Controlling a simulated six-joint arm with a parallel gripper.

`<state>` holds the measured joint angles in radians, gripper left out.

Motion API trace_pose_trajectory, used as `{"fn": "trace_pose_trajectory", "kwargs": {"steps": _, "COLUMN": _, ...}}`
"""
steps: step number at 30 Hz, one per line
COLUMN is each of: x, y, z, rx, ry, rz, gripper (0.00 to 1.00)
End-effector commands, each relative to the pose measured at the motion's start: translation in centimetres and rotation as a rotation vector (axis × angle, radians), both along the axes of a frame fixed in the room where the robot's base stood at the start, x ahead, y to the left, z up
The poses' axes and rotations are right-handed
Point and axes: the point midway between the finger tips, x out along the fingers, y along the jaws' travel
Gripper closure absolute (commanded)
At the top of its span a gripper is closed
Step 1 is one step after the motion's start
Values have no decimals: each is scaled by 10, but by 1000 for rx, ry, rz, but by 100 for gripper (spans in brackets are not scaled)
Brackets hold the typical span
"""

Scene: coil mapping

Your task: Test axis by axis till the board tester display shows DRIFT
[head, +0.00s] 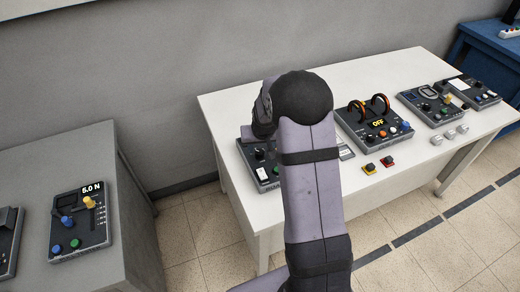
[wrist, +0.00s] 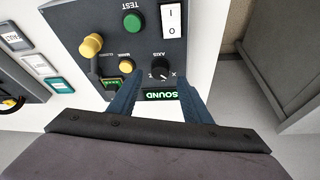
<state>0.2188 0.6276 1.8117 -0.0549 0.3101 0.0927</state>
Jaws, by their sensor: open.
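The board tester is a dark box, seen upside down in the wrist view (wrist: 90,22) and partly hidden by my arm in the head view (head: 257,158). Its green-lit display (wrist: 160,94) reads SOUND. The black AXIS knob (wrist: 160,69) is just above that display in the picture. A green TEST button (wrist: 132,22), a white rocker switch (wrist: 172,18), a yellow knob (wrist: 91,45) and a small lit window (wrist: 113,84) are also on it. My gripper (wrist: 160,84) is open and empty, its fingers either side of the AXIS knob; contact cannot be told.
A panel with two orange-and-black coils (head: 373,125) shows OFF. More panels (head: 430,106) stand further right. On the left grey bench, another panel (head: 82,222) reads 5.0 N. The white table's front (head: 400,175) is mostly clear.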

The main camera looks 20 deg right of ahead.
Motion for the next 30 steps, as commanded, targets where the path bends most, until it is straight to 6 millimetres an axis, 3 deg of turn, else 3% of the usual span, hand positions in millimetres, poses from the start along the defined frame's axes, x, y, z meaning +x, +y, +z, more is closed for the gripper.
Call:
{"fn": "trace_pose_trajectory", "kwargs": {"steps": 11, "x": 12, "y": -4, "z": -32, "rx": 0, "ry": 1, "rz": 0, "gripper": 56}}
{"fn": "trace_pose_trajectory", "kwargs": {"steps": 23, "x": 14, "y": -4, "z": -37, "rx": 0, "ry": 0, "rz": 0, "gripper": 56}}
{"fn": "trace_pose_trajectory", "kwargs": {"steps": 24, "x": 14, "y": -4, "z": -37, "rx": 0, "ry": 0, "rz": 0, "gripper": 58}}
{"fn": "trace_pose_trajectory", "kwargs": {"steps": 29, "x": 14, "y": -4, "z": -37, "rx": 0, "ry": 0, "rz": 0, "gripper": 96}}
{"fn": "trace_pose_trajectory", "kwargs": {"steps": 30, "x": 14, "y": -4, "z": -36, "rx": 0, "ry": 0, "rz": 0, "gripper": 97}}
